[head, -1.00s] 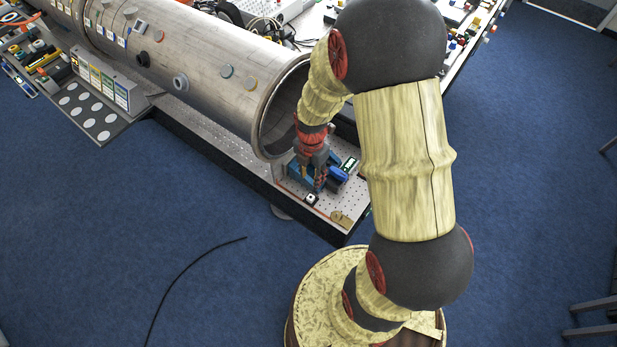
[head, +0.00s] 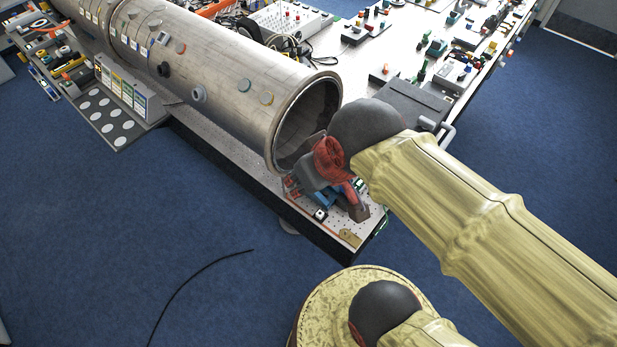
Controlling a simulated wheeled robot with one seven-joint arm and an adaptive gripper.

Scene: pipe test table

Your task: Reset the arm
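My arm (head: 470,210) reaches in from the lower right, with its dark, round joint (head: 370,130) beside the open end of the big metal pipe (head: 225,75). My gripper (head: 357,205) is small, dark and partly red, and hangs below the red wrist joint over the near corner of the perforated table (head: 230,155). It is seen edge-on, so its fingers do not show clearly, and I cannot tell whether it holds anything. A blue device (head: 323,198) on the table end is partly hidden behind my wrist and gripper.
A second table behind carries a dark box with a handle (head: 410,103) and several small coloured parts. A grey panel with pale discs (head: 110,115) stands at the left. A black cable (head: 200,270) lies on the open blue floor.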

